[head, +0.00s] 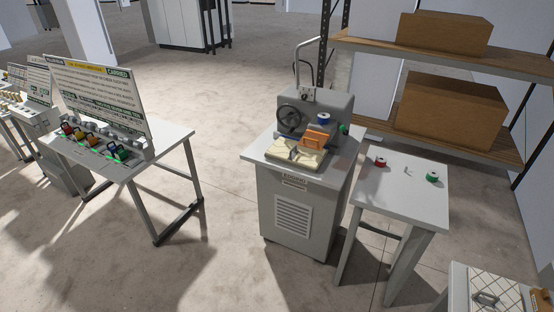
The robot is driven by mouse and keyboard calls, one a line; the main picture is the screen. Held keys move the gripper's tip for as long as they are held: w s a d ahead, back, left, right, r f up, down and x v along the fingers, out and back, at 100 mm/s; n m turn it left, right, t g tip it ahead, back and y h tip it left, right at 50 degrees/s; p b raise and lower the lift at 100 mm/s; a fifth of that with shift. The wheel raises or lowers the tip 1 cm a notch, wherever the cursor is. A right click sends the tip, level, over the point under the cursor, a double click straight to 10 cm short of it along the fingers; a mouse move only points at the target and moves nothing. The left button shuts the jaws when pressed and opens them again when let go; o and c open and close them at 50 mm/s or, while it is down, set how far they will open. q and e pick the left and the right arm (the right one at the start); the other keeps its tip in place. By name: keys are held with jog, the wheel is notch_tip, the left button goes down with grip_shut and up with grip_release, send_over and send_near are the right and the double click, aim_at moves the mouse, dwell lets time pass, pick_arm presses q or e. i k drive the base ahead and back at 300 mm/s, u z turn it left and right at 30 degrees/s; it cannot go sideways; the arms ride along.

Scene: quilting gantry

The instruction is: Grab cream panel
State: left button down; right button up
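A cream panel (312,160) lies on the bed of the grey machine (322,106), in the middle of the view. A dark handle-like piece seems to lie across its left part; it is too small to be sure. An orange part (317,140) stands just behind the panel. A pale panel with a diamond pattern (507,292) and a grey handle lies on a surface at the bottom right corner. Neither of my grippers shows in the head view.
A small white table (405,195) with a red spool (380,162) and a green spool (432,177) stands right of the machine. A sign table (170,137) stands at left. Shelves with cardboard boxes (450,108) are behind. Floor (220,220) between the left table and machine is clear.

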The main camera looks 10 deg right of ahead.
aim_at(286, 150)
jog(key=u, duration=0.55)
jog(key=i, duration=0.8)
jog(key=u, duration=0.45)
jog(key=i, duration=0.8)
jog(key=z, duration=0.1)
